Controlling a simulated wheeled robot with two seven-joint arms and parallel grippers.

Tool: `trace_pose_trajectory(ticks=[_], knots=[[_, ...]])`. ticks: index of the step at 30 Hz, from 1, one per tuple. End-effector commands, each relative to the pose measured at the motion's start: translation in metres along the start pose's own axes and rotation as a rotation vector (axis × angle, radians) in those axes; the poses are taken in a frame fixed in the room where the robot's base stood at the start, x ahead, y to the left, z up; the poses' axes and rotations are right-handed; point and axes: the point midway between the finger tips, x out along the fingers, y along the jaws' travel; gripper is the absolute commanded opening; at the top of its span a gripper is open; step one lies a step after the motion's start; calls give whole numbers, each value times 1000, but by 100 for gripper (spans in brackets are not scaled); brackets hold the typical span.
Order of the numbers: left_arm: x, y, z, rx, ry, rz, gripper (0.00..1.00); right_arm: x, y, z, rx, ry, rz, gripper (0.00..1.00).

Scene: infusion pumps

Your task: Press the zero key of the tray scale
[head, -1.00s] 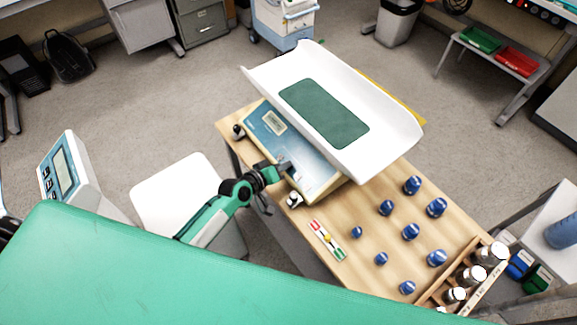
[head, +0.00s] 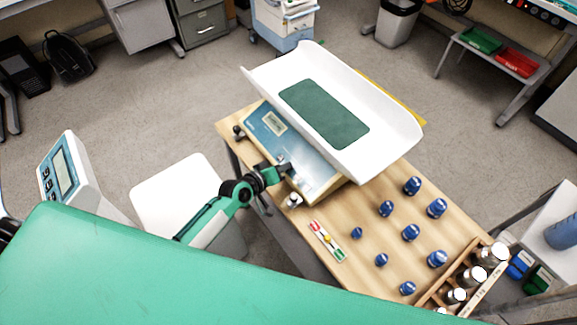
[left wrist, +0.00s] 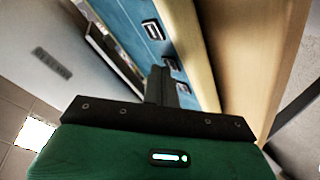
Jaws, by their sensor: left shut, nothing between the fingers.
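The tray scale has a white tray (head: 390,115) with a green mat (head: 325,113). Its blue front panel (head: 290,146) carries a small display (head: 275,122). In the left wrist view, the shut fingers (left wrist: 160,84) lie over the blue panel (left wrist: 133,22) among several dark keys, such as an upper key (left wrist: 153,30) and a middle key (left wrist: 171,63). The key labels are unreadable, and I cannot tell whether the tips touch a key. My right gripper is not in view.
The scale stands on a wooden table (head: 340,215) with several blue-capped weights or jars, one being a blue piece (head: 412,186), to its right. A small coloured level strip (head: 327,240) lies near the front edge. A wooden rack (head: 440,285) holds several bottles.

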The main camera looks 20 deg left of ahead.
Motion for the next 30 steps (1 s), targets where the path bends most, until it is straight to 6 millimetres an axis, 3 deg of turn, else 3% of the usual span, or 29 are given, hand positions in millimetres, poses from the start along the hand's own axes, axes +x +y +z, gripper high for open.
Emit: trace_pose_trajectory(ticks=[4, 17, 30], knots=[[-7, 6, -6, 1, 0, 0, 0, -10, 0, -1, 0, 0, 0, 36], [-9, 7, -7, 1, 0, 0, 0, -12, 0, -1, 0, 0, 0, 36], [-38, 29, -29, 1, 0, -1, 0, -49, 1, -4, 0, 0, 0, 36]])
